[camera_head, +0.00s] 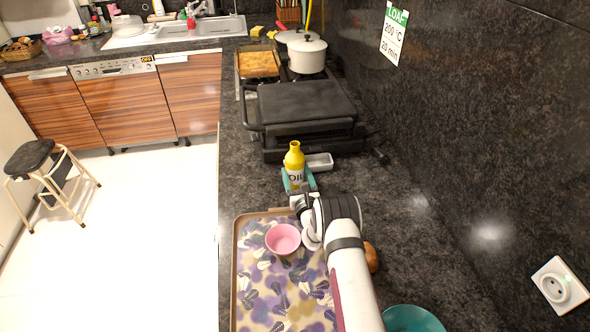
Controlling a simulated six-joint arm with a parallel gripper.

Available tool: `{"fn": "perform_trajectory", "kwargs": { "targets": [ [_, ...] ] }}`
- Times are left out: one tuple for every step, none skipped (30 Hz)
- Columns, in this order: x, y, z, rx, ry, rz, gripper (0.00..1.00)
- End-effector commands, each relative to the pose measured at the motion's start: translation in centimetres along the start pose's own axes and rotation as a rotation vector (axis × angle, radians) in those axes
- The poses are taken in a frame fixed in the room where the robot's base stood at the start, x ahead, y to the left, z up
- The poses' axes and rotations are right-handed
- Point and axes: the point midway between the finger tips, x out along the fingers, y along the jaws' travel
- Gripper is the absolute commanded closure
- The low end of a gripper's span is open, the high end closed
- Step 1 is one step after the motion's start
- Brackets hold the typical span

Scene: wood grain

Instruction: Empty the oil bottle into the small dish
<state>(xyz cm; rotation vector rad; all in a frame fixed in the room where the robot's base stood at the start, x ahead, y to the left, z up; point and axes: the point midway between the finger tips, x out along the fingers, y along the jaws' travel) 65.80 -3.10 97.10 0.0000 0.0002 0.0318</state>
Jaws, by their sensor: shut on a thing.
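The yellow oil bottle (294,158) with an "OIL" label stands upright on the dark counter, in front of the black grill. My gripper (298,181) has its teal fingers on either side of the bottle's lower body and is shut on it. The fingers and wrist hide the bottle's base, so I cannot tell whether it touches the counter. A small pink dish (283,240) sits on the patterned tray (236,270), nearer to me and slightly left of the bottle. My arm passes just right of the dish.
A black grill (305,103) stands behind the bottle, with a small pale rectangular container (320,162) beside it. A white pot (306,53) is farther back. A brown round item (371,257) and a teal bowl (411,319) lie right of my arm. The counter's left edge is close.

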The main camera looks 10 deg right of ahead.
Motion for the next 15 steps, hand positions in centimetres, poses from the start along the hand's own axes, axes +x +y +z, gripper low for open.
{"fn": "perform_trajectory", "kwargs": {
  "targets": [
    [0.0,0.0,0.1,0.000,-0.001,0.000,1.00],
    [0.0,0.0,0.1,0.000,-0.001,0.000,1.00],
    [0.0,0.0,0.1,0.000,-0.001,0.000,1.00],
    [0.0,0.0,0.2,0.000,-0.001,0.000,1.00],
    [0.0,0.0,0.3,0.000,-0.002,0.000,1.00],
    [0.1,0.0,0.5,0.000,-0.002,0.000,1.00],
    [0.1,0.0,0.6,0.000,-0.002,0.000,1.00],
    [0.1,0.0,0.8,0.000,-0.002,0.000,1.00],
    [0.0,0.0,0.9,0.000,-0.002,0.000,1.00],
    [0.0,0.0,1.1,0.000,-0.001,0.000,1.00],
    [0.0,0.0,1.3,0.000,-0.002,0.000,1.00],
    [0.0,0.0,1.6,0.000,-0.002,0.000,1.00],
    [0.0,0.0,1.7,0.000,-0.002,0.000,1.00],
    [0.0,0.0,1.8,0.000,-0.002,0.000,1.00],
    [0.0,0.0,2.0,0.000,-0.001,0.000,1.00]
  ]
}}
